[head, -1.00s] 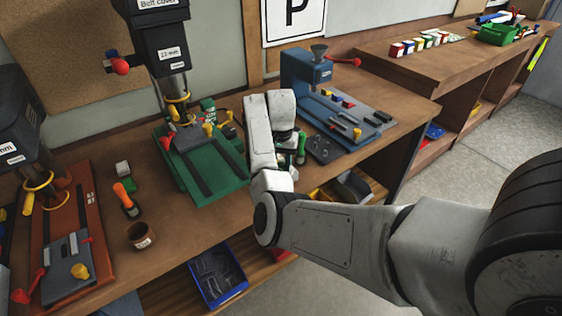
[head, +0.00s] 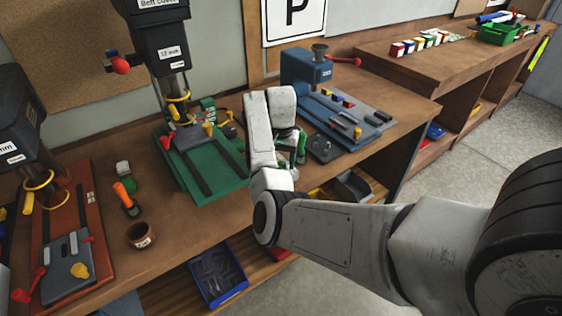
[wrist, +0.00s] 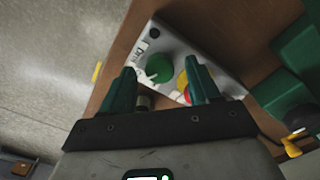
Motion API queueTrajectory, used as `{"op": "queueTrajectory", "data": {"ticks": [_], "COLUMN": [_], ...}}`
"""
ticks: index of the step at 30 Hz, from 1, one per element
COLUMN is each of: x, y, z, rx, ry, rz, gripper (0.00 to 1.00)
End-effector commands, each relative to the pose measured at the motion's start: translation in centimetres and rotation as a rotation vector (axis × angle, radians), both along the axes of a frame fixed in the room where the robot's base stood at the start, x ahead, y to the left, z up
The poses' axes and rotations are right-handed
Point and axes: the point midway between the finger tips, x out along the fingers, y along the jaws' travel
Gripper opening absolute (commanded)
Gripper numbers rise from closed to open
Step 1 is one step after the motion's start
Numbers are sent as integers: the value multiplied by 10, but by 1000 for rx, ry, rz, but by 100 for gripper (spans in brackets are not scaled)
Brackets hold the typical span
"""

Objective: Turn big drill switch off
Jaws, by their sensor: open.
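A grey switch box (wrist: 214,66) with a label shows in the wrist view, on the wooden bench. It carries a large round green knob (wrist: 159,69) with a white pointer and, to its right, a red and yellow control (wrist: 184,88) partly hidden by a finger. My gripper (wrist: 160,64) is open, its two green fingers on either side of the green knob; I cannot tell whether they touch it. In the head view my gripper (head: 296,150) is at the bench's front edge, and my arm hides the box. A drill press on a green base (head: 205,186) stands to its left.
An orange-based drill (head: 80,255) stands at the left and a blue machine (head: 305,72) to the right of my gripper. A brown cup (head: 141,235) and an orange-handled tool (head: 124,194) lie between the drills. A blue bin (head: 218,275) is on the lower shelf.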

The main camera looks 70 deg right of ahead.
Motion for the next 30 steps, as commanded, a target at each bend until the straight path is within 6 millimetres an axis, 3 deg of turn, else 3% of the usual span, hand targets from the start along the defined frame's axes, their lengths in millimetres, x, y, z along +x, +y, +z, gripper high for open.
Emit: {"op": "queueTrajectory", "data": {"ticks": [15,21,30], "x": [2,1,1], "y": [0,0,0], "z": [91,102,102], "rx": [-2,-1,-1], "ry": [-5,-2,-1], "rz": [0,-1,0], "gripper": [61,61,61]}}
